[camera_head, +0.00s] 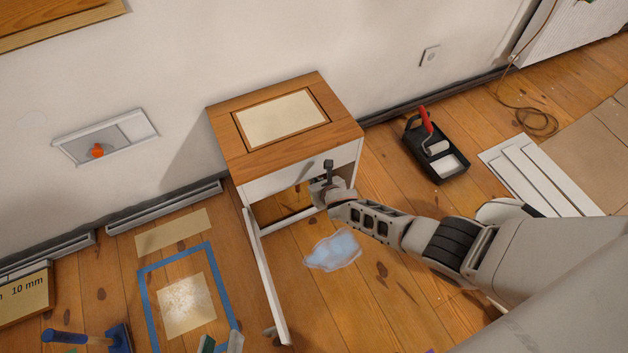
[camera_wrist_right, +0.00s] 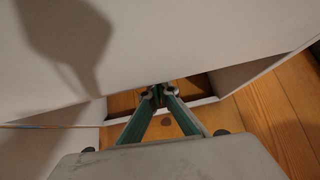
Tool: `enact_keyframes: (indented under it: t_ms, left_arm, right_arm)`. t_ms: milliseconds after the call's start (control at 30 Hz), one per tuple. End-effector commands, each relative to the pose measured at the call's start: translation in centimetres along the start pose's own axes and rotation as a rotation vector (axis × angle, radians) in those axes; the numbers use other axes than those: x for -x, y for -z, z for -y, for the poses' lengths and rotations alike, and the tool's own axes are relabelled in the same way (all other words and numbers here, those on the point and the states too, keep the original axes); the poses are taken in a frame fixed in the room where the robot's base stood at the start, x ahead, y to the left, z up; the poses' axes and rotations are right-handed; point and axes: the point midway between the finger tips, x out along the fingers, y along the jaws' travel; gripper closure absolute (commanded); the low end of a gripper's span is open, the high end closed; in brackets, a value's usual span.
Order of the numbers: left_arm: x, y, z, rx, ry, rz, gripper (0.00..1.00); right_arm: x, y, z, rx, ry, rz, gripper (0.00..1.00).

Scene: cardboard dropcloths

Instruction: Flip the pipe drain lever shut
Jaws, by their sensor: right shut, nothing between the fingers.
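The cabinet (camera_head: 230,145) has a wooden top, and its door (camera_head: 265,275) stands open. Inside its shadowed opening a small dark upright part (camera_head: 298,190) shows; I cannot tell whether it is the pipe drain lever. My right gripper (camera_head: 318,188) is at the front of the opening, below the top. In the right wrist view its fingers (camera_wrist_right: 158,94) are shut together, empty, in front of the opening under a pale panel (camera_wrist_right: 170,45). An orange knob or lever (camera_head: 97,150) sits in a wall recess at the left, far from the gripper.
A clear plastic sheet or puddle (camera_head: 333,250) lies on the floor below my right arm. A black paint tray (camera_head: 436,150) with a roller and white boards (camera_head: 540,178) lie to the right. Blue tape (camera_head: 150,300) frames a floor patch at left.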

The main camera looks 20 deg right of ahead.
Motion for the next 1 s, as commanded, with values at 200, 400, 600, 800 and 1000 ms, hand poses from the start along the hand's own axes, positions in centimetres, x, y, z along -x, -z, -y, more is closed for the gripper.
enact_keyframes:
  t_ms: [200, 400, 600, 800, 1000]
  left_arm:
    - [0.0, 0.0, 0.0, 0.0, 0.0, 0.0, 0.72]
    - [0.0, 0.0, 0.0, 0.0, 0.0, 0.0, 0.72]
    - [0.0, 0.1, 0.0, -0.001, 0.0, -0.001, 0.72]
    - [0.0, 0.2, 0.0, -0.002, 0.0, -0.004, 0.72]
    - [0.0, 0.2, 0.0, -0.005, 0.0, -0.004, 0.72]
  right_arm:
    - [-0.4, -0.3, 0.9, 0.001, 0.001, 0.0, 1.0]
    - [-0.4, -0.3, 0.9, 0.001, 0.001, 0.0, 1.0]
    - [-0.2, -0.2, 0.5, 0.001, 0.0, 0.0, 1.0]
    - [0.1, 0.0, -0.2, 0.001, 0.001, 0.001, 1.0]
    - [0.2, 0.1, -0.5, 0.001, 0.001, 0.001, 1.0]
